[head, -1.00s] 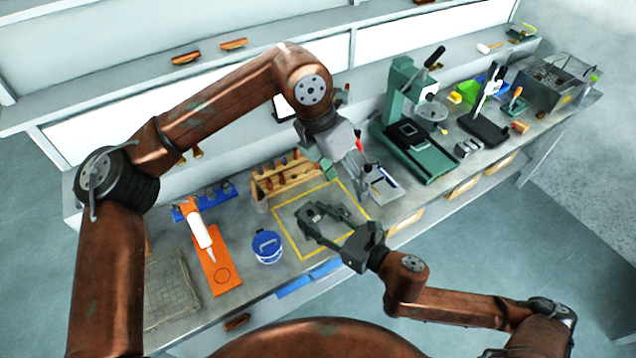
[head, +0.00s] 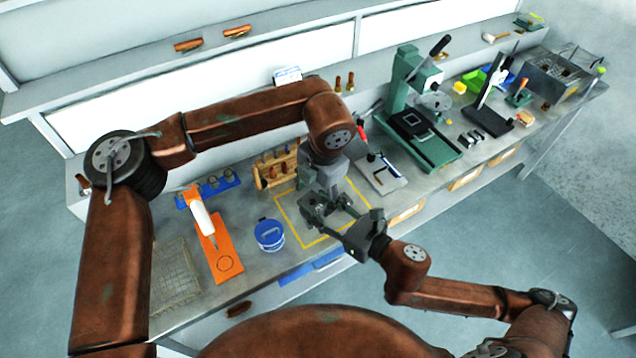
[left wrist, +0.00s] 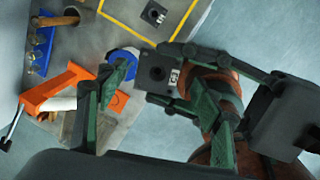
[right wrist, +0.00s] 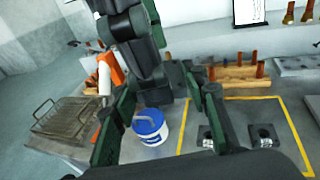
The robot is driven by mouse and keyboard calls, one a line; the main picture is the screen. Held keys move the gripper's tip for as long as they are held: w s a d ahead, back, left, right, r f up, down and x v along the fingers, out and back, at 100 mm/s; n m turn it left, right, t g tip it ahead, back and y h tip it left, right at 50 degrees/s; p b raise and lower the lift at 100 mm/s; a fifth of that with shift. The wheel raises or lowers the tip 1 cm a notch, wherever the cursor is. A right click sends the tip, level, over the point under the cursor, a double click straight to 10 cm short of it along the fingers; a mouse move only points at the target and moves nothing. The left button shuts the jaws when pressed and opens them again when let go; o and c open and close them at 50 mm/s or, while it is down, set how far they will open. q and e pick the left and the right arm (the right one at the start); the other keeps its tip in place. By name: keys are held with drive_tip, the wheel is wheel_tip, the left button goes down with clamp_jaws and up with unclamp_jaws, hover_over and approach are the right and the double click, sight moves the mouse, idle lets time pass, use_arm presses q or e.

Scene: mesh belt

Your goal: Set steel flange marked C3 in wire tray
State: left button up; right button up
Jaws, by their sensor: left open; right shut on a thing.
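The steel flange (left wrist: 156,68), a dark square block with a bore and a white label that seems to read C3, is held by my right gripper (head: 328,216) above the yellow-outlined area. My left gripper (left wrist: 160,98) is open, its green fingers on either side of the flange but apart from it. In the head view the left gripper (head: 324,192) hangs just above the right one. The held flange is hard to make out in the right wrist view. The wire tray (head: 172,290) lies at the bench's left end; it also shows in the right wrist view (right wrist: 75,122).
Dark flanges stand inside the yellow outline, one of them at the right (right wrist: 262,135). A blue-and-white bucket (head: 269,236) and an orange board (head: 222,262) with a white tube lie between the outline and the tray. A wooden rack (head: 277,167) stands behind.

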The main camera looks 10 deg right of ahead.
sight(312, 203)
use_arm(q)
drive_tip(key=shift+w+a+f, duration=0.1)
drive_tip(key=shift+w+f, duration=0.05)
drive_tip(key=shift+f, duration=0.95)
use_arm(e)
drive_tip(key=shift+r, duration=0.1)
use_arm(q)
drive_tip(key=shift+c, duration=0.4)
drive_tip(key=c, duration=1.4)
drive_tip(key=shift+c, duration=0.3)
use_arm(e)
drive_tip(key=o, duration=1.5)
